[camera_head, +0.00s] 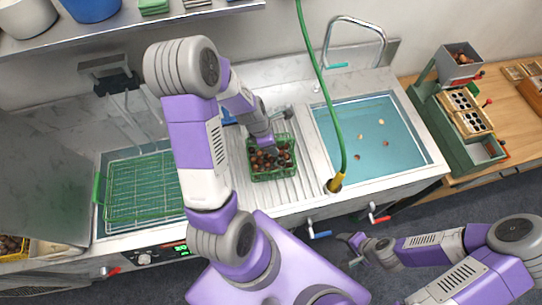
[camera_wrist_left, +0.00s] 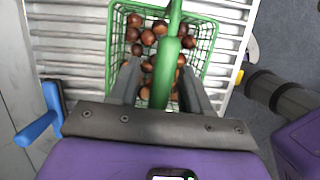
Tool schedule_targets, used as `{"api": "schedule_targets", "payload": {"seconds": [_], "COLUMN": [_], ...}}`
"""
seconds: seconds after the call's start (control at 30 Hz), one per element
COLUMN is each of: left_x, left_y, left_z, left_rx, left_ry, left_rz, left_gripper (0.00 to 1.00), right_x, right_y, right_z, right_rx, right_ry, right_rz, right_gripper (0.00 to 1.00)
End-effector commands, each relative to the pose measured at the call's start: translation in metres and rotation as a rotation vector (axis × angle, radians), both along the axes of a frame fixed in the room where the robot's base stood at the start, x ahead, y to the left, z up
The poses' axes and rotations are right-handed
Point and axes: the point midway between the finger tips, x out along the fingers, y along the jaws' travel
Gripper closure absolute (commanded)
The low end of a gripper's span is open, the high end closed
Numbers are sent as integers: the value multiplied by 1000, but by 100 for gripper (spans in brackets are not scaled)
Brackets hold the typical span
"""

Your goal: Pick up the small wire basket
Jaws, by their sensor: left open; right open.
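The small green wire basket (camera_head: 273,176) stands on the ribbed drainboard left of the water-filled sink and holds several brown chestnuts. In the left wrist view the basket (camera_wrist_left: 208,45) fills the upper middle, with its thick green handle (camera_wrist_left: 162,88) running up the centre. My left gripper (camera_wrist_left: 157,75) is open, with one finger on each side of the handle. In the head view my left gripper (camera_head: 266,138) is over the basket, and my arm hides part of it. My right gripper (camera_head: 350,249) is open and empty, in front of the counter at lower right.
The sink (camera_head: 368,130) holds water and a few floating bits. A green hose (camera_head: 323,85) hangs between the sink and drainboard. A fryer with a green wire rack (camera_head: 140,190) is at left. A green machine (camera_head: 463,120) stands on the wooden table at right.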

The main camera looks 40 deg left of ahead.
Motion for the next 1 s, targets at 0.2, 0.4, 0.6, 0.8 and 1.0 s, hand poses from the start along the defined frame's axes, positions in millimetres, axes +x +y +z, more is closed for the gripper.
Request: {"api": "schedule_targets", "payload": {"seconds": [0.2,0.4,0.6,0.8,1.0], "left_x": [1,1,1,1,2], "left_y": [0,0,0,0,0], "left_z": [-1,-1,0,0,2], "left_rx": [1,0,1,1,2], "left_ry": [-2,-2,-2,-4,-4], "left_rz": [0,-1,0,0,-1], "left_gripper": [52,80,100,100,100], "right_x": [0,0,0,0,0], "right_y": [0,0,0,0,0], "right_z": [0,0,0,0,1], "right_rx": [0,0,0,0,0], "right_ry": [0,0,0,0,0], "right_rz": [0,0,0,0,0], "right_gripper": [40,40,40,40,40]}}
